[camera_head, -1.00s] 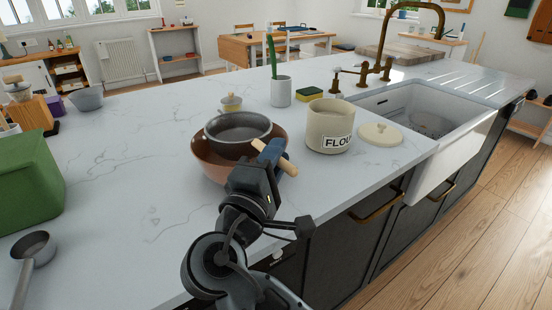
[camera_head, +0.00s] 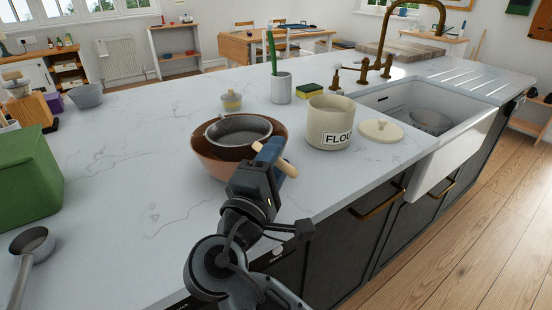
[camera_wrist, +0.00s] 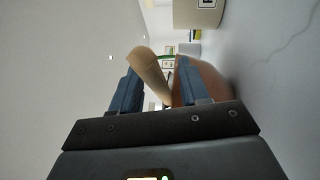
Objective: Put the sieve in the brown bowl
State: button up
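The sieve (camera_head: 238,130) is a grey metal round pan with a pale wooden handle. It sits inside the brown bowl (camera_head: 212,165), its rim slightly above the bowl's far edge, with its handle reaching over the right side. My gripper (camera_head: 272,152) is at the handle, beside the bowl's right edge. In the wrist view the handle (camera_wrist: 148,72) lies between the two blue fingers, which stand apart with a gap on the right side of the handle. The bowl's brown wall (camera_wrist: 215,84) shows right of the fingers. The sieve's underside is hidden.
A cream flour jar (camera_head: 331,122) stands right of the bowl, its lid (camera_head: 380,131) beside it. A small lidded pot (camera_head: 231,101) and a cup with a green stem (camera_head: 281,88) are behind. A sink (camera_head: 430,120) lies right.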

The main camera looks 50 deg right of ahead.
jog(key=shift+r, duration=0.25)
jog(key=v, duration=0.8)
jog(key=b+v, duration=0.1)
jog(key=v, duration=0.3)
jog(key=shift+r, duration=0.3)
